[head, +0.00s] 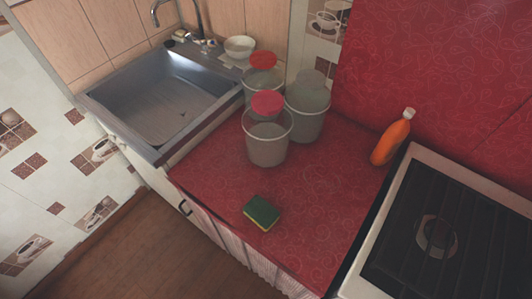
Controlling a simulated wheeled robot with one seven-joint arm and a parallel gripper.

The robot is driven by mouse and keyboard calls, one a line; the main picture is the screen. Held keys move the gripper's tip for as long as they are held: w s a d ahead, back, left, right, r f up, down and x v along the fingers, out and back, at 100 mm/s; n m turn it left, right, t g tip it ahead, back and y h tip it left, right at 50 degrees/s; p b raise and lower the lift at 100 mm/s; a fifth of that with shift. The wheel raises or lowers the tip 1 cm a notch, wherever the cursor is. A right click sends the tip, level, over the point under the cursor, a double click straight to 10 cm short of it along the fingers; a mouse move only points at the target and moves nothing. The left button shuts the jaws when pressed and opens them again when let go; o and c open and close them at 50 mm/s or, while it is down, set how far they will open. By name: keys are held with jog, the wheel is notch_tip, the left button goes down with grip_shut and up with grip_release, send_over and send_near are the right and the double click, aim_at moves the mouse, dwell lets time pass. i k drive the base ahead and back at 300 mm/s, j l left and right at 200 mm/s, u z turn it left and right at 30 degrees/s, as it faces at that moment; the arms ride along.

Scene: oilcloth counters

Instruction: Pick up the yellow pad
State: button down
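The yellow pad is a small sponge (261,212) with a dark green top and a yellow side. It lies flat on the red patterned counter (310,190), close to the counter's front edge. Nothing touches it and nothing covers it in the head view. My gripper does not show in this view.
Behind the sponge stand several translucent containers, the nearest a bucket (267,143) with a red object above it. An orange bottle (391,140) stands by the stove (440,225) at right. A metal sink (165,100) is at left. Bare counter surrounds the sponge.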

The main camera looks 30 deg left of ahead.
aim_at(257, 209)
jog(key=u, duration=0.95)
